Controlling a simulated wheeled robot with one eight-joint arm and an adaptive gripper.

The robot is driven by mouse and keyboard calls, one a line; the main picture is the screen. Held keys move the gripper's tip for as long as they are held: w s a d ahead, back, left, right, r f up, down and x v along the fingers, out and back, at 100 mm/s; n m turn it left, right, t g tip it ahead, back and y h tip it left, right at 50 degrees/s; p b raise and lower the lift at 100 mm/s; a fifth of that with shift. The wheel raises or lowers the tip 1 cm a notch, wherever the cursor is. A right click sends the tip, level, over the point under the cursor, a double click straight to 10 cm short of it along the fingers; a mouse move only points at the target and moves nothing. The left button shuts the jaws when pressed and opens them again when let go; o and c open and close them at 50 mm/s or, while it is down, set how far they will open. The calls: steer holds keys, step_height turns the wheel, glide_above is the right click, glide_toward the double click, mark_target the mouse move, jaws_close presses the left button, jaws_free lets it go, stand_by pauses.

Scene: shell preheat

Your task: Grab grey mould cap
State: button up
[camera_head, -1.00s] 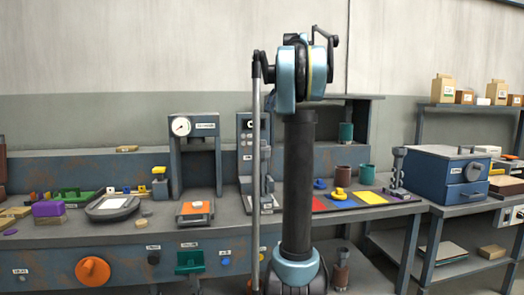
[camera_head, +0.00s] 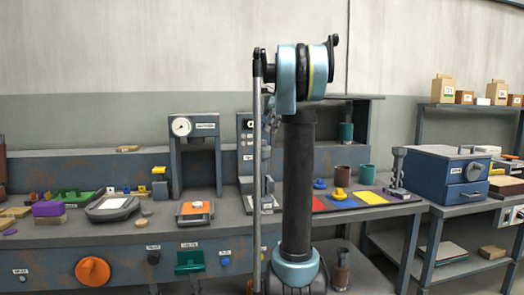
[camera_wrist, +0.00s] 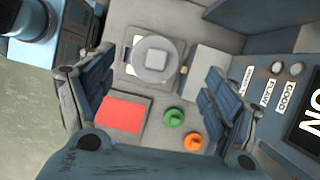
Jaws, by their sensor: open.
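A round grey cap with a raised square knob (camera_wrist: 153,60), which looks like the mould cap, shows in the upper middle of the wrist view. It rests on a pale square base with dark markings. My gripper (camera_wrist: 158,80) is open, with one finger at the left and one at the right. The cap appears between and a little beyond the fingertips, and nothing is held. How far the fingers are above the cap cannot be told. I cannot make out the gripper or the cap clearly in the head view, where my arm covers the middle of the bench.
In the wrist view, a red square (camera_wrist: 120,115), a green round piece (camera_wrist: 173,117) and an orange one (camera_wrist: 193,142) lie nearer. A labelled panel (camera_wrist: 285,85) stands at the right. In the head view, a gauge press (camera_head: 195,150) and a blue oven-like box (camera_head: 445,173) stand on benches.

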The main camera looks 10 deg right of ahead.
mark_target(263, 141)
steer(key=shift+x, duration=3.25)
steer(key=shift+s+d, duration=0.1)
steer(key=shift+s, duration=0.1)
steer(key=c, duration=1.1)
